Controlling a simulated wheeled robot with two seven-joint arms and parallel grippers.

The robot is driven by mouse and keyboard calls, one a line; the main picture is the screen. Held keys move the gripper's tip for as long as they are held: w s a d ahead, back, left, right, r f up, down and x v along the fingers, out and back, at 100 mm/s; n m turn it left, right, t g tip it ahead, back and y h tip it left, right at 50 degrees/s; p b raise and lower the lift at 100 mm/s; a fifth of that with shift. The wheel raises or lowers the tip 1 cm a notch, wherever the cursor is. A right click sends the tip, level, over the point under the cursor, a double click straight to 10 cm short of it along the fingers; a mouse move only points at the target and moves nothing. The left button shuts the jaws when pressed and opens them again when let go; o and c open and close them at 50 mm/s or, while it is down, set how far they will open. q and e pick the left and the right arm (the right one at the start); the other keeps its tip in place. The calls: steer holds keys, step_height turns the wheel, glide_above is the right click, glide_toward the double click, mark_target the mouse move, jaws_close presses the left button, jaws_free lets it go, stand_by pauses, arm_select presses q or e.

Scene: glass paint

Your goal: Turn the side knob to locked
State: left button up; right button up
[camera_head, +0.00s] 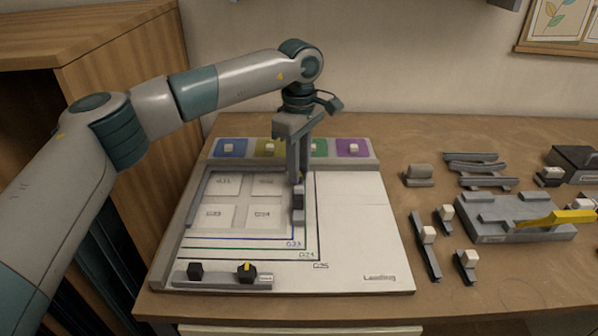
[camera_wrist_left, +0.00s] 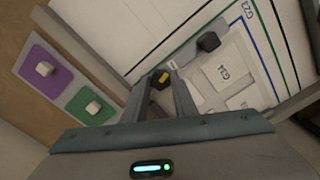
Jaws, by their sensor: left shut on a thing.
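My left gripper (camera_head: 300,182) reaches straight down onto the right side of the tiled area of the drawing board (camera_head: 365,240). In the left wrist view its two fingers (camera_wrist_left: 161,88) are shut on a dark side knob with a yellow mark (camera_wrist_left: 160,77). In the head view the fingers mostly hide this knob. A plain dark block (camera_wrist_left: 208,42) stands just past it, apart from the fingers. A grey bar (camera_head: 235,281) at the board's front edge carries a black block (camera_head: 195,269) and a black knob with a yellow pointer (camera_head: 247,267). The right gripper is out of view.
Blue, yellow, green and purple pads (camera_head: 352,148) with pale cubes line the board's back. To the right lie a grey fixture with a yellow lever (camera_head: 520,221), small cube-topped holders (camera_head: 429,240) and stacked bars (camera_head: 474,167). The board's right side is clear.

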arm_select(q)
steer(key=shift+w+r+m+b, duration=0.15)
steer(key=shift+m+b, duration=0.15)
steer(key=shift+m, duration=1)
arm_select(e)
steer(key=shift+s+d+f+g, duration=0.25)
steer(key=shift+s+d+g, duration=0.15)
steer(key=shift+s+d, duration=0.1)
arm_select(q)
steer(key=o, duration=1)
steer(key=shift+r, duration=0.1)
steer(key=shift+r, duration=0.6)
steer(key=shift+r+b, duration=0.6)
steer(key=shift+r, duration=7.3)
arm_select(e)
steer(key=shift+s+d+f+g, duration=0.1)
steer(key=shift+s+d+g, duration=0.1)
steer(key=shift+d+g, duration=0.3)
